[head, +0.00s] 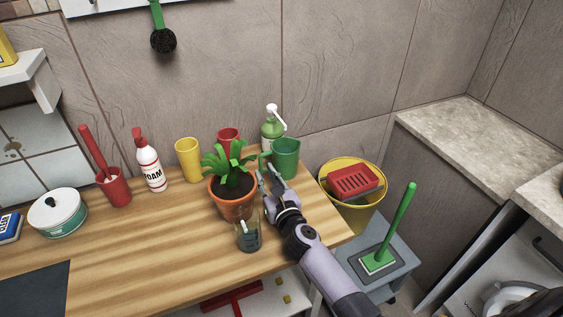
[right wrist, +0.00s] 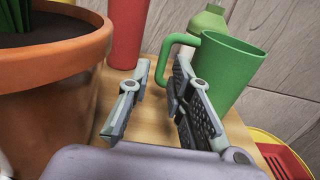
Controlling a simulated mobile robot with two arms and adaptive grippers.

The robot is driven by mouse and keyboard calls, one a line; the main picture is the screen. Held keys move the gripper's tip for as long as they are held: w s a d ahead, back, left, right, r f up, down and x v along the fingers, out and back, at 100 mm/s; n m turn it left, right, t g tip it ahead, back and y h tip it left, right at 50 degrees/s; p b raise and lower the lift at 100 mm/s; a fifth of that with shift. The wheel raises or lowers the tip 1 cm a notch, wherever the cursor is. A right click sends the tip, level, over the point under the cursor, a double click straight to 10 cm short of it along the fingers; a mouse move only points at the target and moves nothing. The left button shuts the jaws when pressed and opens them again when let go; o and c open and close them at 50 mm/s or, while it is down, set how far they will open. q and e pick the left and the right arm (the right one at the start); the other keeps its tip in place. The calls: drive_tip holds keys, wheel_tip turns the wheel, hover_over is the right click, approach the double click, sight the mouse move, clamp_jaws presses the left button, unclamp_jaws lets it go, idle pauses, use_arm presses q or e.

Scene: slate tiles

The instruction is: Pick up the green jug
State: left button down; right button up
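The green jug (head: 286,158) stands upright on the wooden table near its right back corner. In the right wrist view the jug (right wrist: 225,68) is just beyond and to the right of the fingers, with its handle toward the left. My right gripper (head: 269,178) is open and empty, with its fingers between the potted plant and the jug. In the right wrist view the open fingers (right wrist: 158,92) are apart with bare table between them. The right finger overlaps the jug's lower part in the picture; I cannot tell if they touch. My left gripper is not in view.
A plant in a terracotta pot (head: 232,205) stands close left of my right gripper, with a glass beaker (head: 248,236) in front. A green pump bottle (head: 271,133) and red cup (head: 228,136) are behind. A yellow bucket (head: 355,213) stands right of the table.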

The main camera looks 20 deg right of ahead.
sight(261, 164)
drive_tip(key=w, duration=0.5)
drive_tip(key=shift+w+d+b, duration=0.15)
drive_tip(key=shift+w+b, duration=0.2)
drive_tip(key=shift+w, duration=0.05)
drive_tip(key=shift+c, duration=0.5)
clamp_jaws()
